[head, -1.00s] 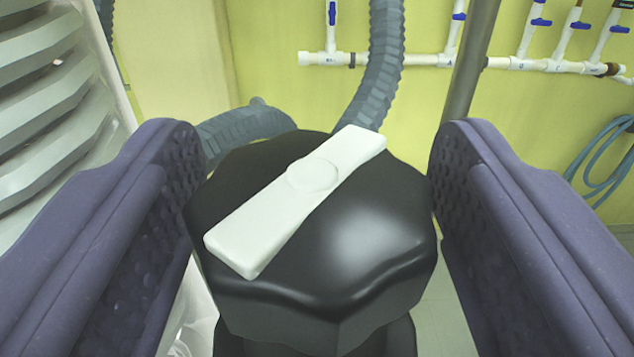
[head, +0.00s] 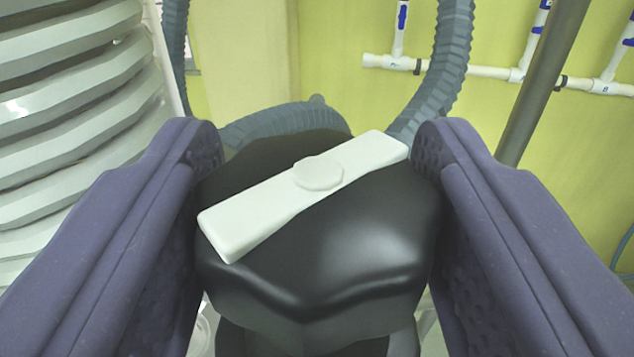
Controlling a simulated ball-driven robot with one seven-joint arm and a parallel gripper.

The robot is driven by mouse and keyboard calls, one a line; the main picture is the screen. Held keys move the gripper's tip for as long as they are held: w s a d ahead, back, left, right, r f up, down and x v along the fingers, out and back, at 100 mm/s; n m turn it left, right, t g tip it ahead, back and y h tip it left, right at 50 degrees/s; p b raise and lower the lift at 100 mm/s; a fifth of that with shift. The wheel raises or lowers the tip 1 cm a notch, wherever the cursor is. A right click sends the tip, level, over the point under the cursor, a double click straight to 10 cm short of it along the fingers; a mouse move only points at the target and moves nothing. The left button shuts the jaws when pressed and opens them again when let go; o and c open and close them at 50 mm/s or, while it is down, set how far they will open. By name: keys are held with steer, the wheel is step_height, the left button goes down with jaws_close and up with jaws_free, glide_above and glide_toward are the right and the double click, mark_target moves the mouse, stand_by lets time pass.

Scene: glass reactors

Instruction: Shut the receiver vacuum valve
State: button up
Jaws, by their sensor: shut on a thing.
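The valve is a black, lobed knob (head: 370,235) with a white bar (head: 265,207) across its top, in the middle of the head view. The bar runs from lower left to upper right, with a small round disc at its centre. My gripper (head: 318,165) has one purple, dimpled finger on each side of the knob and is shut on it. The black body below the knob is mostly hidden. I cannot tell from the label-free knob which end of its turn it is at.
A grey ribbed hose (head: 445,60) rises behind the knob, and another bends at its left (head: 275,122). A white ribbed column (head: 65,110) stands close at left. A grey metal pole (head: 545,80) stands at right. White pipes (head: 485,70) with blue handles run along the yellow wall.

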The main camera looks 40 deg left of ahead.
steer(key=shift+r+m+t+h+p, duration=0.25)
steer(key=shift+m+t+h+p, duration=0.35)
steer(key=shift+h+p, duration=0.35)
steer(key=m+t+h+p, duration=0.1)
steer(key=m+h+p, duration=0.1)
steer(key=p, duration=0.3)
steer(key=shift+d+t, duration=0.1)
steer(key=shift+t, duration=0.2)
steer(key=shift+f+m+t+h+b, duration=0.4)
steer(key=shift+f+m+h+b, duration=0.1)
steer(key=shift+h, duration=0.35)
steer(key=shift+w+m+t+h+b, duration=0.1)
steer(key=shift+m+t+h+b, duration=0.2)
steer(key=shift+m+h+b, duration=0.45)
steer(key=h+p, duration=0.1)
steer(key=m+h+p, duration=0.1)
steer(key=h, duration=0.1)
steer(key=shift+r+m+t, duration=0.25)
steer(key=shift+r+t, duration=0.05)
steer(key=shift+r, duration=0.1)
steer(key=shift+f+m+h+p, duration=0.1)
steer(key=shift+m+h+p, duration=0.4)
steer(key=shift+h+p, duration=0.25)
